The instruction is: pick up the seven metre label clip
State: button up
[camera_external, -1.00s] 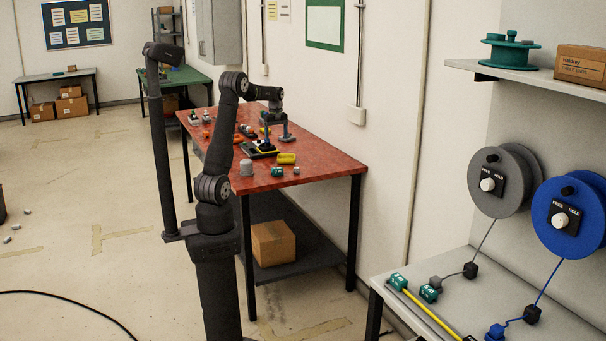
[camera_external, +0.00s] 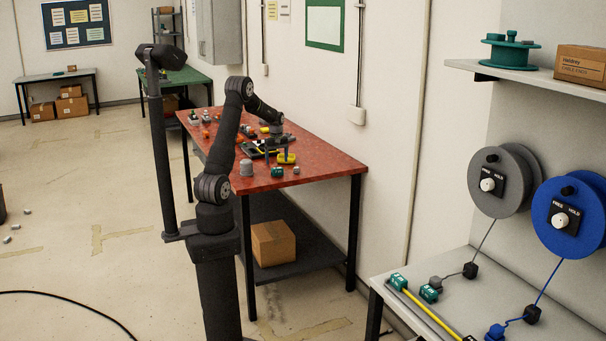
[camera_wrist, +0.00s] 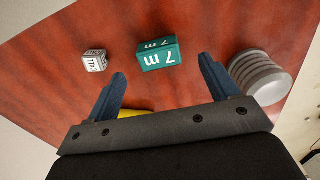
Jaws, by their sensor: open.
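The seven metre label clip (camera_wrist: 159,54) is a small teal block with white "7 m" on it in the wrist view. It lies on the red table top, ahead of my gripper and roughly between the lines of its two fingers. It also shows near the table's front edge in the external view (camera_external: 277,172). My gripper (camera_wrist: 162,82) is open, with blue fingers apart and nothing seen between their tips. In the external view my gripper (camera_external: 277,154) is over the table, just behind the clip, by a yellow piece.
A grey ribbed cylinder (camera_wrist: 262,76) stands right of the clip in the wrist view. A small white lettered cube (camera_wrist: 95,61) lies left of it. The yellow piece (camera_wrist: 134,113) is partly hidden under my gripper. Several other items lie farther back on the red table (camera_external: 325,168).

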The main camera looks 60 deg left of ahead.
aim_at(277, 168)
jog(key=shift+w+a+f, duration=0.1)
jog(key=shift+f, duration=1.45)
jog(key=shift+a+f, duration=0.1)
jog(key=shift+f, duration=1.45)
jog(key=shift+c, duration=0.4)
jog(key=c, duration=1)
